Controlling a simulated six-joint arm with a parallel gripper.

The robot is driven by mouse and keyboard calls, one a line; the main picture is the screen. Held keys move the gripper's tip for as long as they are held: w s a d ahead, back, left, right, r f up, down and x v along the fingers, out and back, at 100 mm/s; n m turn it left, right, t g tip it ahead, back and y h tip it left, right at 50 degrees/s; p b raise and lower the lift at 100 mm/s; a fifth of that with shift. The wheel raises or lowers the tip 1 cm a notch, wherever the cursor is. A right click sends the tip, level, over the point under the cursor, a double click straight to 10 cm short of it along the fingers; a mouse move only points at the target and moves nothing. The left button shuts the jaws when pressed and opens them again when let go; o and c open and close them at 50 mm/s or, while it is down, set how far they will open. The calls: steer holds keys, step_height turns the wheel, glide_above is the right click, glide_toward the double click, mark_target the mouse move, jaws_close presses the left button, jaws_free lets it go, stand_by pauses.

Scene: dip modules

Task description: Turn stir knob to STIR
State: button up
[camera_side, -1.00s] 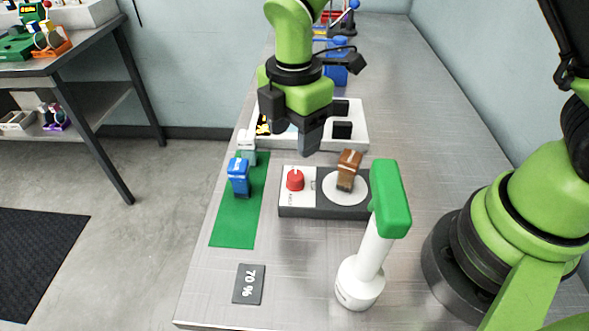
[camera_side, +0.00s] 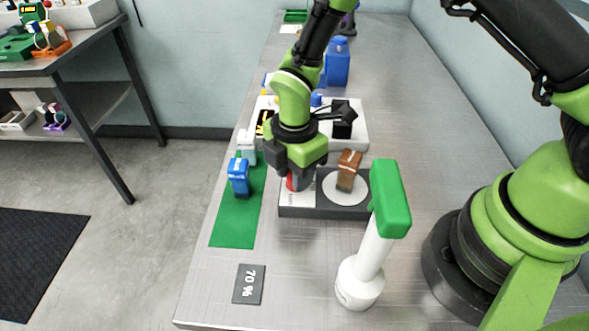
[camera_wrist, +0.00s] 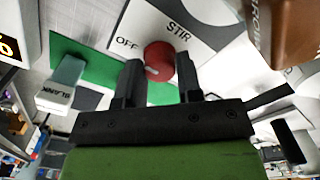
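The red stir knob (camera_side: 290,183) sits on the white left panel of the grey stirrer (camera_side: 320,212). In the wrist view the knob (camera_wrist: 158,57) shows between my two dark fingertips, with "OFF" printed to its left and "STIR" above right. My gripper (camera_side: 297,178) is down at the knob and partly hides it in the side view. In the wrist view my gripper (camera_wrist: 157,62) is open, with a gap visible on each side of the knob. A pale mark shows on the knob, but its exact setting is hard to tell.
A brown bottle (camera_side: 348,170) stands on the stirrer's round white plate, close right of my gripper. A blue bottle (camera_side: 238,176) and a white one stand on the green mat (camera_side: 233,228). A white, green-topped device (camera_side: 372,250) stands in front.

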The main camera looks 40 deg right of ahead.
steer(key=c, duration=0.4)
steer(key=m, duration=1.2)
steer(key=shift+m, duration=0.3)
steer(key=shift+d+m, duration=0.1)
steer(key=shift+m, duration=2.5)
